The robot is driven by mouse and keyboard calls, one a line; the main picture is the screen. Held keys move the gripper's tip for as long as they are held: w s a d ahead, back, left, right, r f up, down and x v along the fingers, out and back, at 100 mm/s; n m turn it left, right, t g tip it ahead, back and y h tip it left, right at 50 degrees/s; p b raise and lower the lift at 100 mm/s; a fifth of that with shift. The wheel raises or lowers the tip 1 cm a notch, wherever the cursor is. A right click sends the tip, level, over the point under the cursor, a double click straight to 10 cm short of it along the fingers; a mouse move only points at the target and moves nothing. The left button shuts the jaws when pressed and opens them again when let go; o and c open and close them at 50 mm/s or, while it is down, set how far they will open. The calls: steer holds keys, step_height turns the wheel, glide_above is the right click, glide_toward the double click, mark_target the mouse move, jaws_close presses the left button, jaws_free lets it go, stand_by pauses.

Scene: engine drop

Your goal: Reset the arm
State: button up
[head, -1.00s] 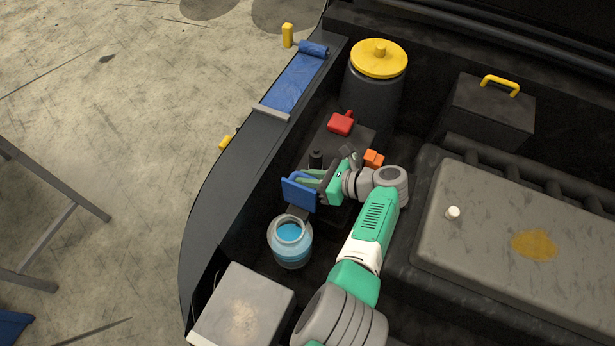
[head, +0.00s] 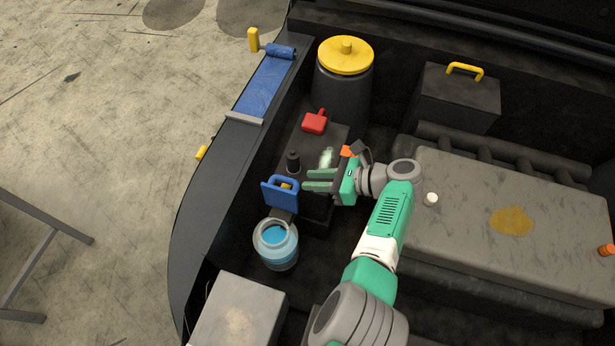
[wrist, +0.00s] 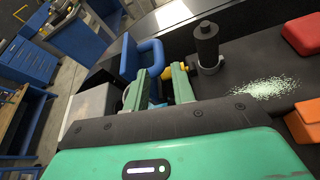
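My gripper (head: 321,180) is open, its two green fingers apart with nothing between them. It hovers over the dark battery-like box (head: 315,208). A blue handled piece (head: 281,192) stands just left of the fingertips in the head view, apart from them. In the wrist view my gripper (wrist: 160,86) points toward this blue piece (wrist: 150,55), with a small yellow part (wrist: 178,72) beside it. The lower end of the blue piece is partly hidden there by a finger.
A black post (head: 292,162), pale green powder (head: 326,157), a red cap (head: 315,122) and an orange block (head: 348,152) lie around the box. A jar of blue fluid (head: 276,243) stands below left. A yellow-lidded canister (head: 345,85) stands behind. The engine cover (head: 500,215) is right.

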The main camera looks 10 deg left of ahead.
stand_by(0.4)
steer(key=w+d+r+n+t+h, duration=0.7)
steer(key=w+d+r, duration=0.1)
steer(key=w+r, duration=0.2)
step_height(320, 180, up, 14)
steer(key=d+n+t+h, duration=0.2)
steer(key=n+t+h, duration=0.1)
steer(key=n+t, duration=0.25)
steer(key=s+a+r+n+t+h, duration=0.15)
steer(key=s+r+t, duration=0.35)
steer(key=r, duration=0.5)
steer(key=s+d+r+n+t+h, duration=0.1)
steer(key=s+r+n+t, duration=0.15)
steer(key=s+r, duration=0.55)
steer(key=s+a+r+n+t+h, duration=0.15)
steer(key=s+r+n+t, duration=0.3)
steer(key=s+r, duration=0.85)
step_height(320, 180, up, 30)
steer(key=p, duration=2.9)
steer(key=shift+s+a+m+y, duration=0.15)
steer(key=shift+s+m+y, duration=0.15)
steer(key=shift+y, duration=0.1)
steer(key=shift+s+f+t, duration=0.1)
steer(key=shift+t, duration=0.15)
